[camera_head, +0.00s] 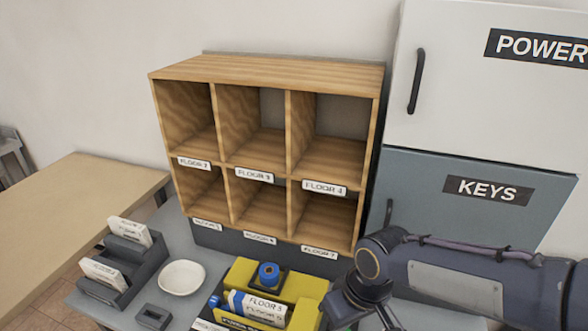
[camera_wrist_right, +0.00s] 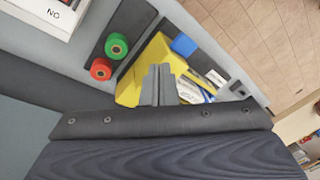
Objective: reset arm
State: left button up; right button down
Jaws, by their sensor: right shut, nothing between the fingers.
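My right arm comes in from the right in the head view, its gripper (camera_head: 368,298) low at the front, beside the yellow tray (camera_head: 240,272). In the right wrist view the two grey fingers (camera_wrist_right: 160,84) are together and empty, with the yellow tray (camera_wrist_right: 140,72) beyond them. Whether they touch the tray is not clear. My left gripper is not in view.
Labelled cabinets (camera_head: 450,110) stand at the right. A white bowl (camera_head: 182,278) and a dark card holder (camera_head: 112,284) are at the left. Red (camera_wrist_right: 101,68) and green (camera_wrist_right: 116,46) round items lie near the tray.

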jog(key=s+d+r+m+t, duration=0.2)
jog(key=s+d+m, duration=0.1)
jog(key=s+d, duration=0.2)
jog(key=s+d+r+m+t+y, duration=0.1)
jog(key=s+d+m+t, duration=0.2)
jog(key=d, duration=0.4)
jog(key=s+m, duration=0.1)
jog(key=s, duration=0.1)
jog(key=shift+s+r, duration=0.3)
jog(key=shift+r, duration=0.05)
dwell(0.6)
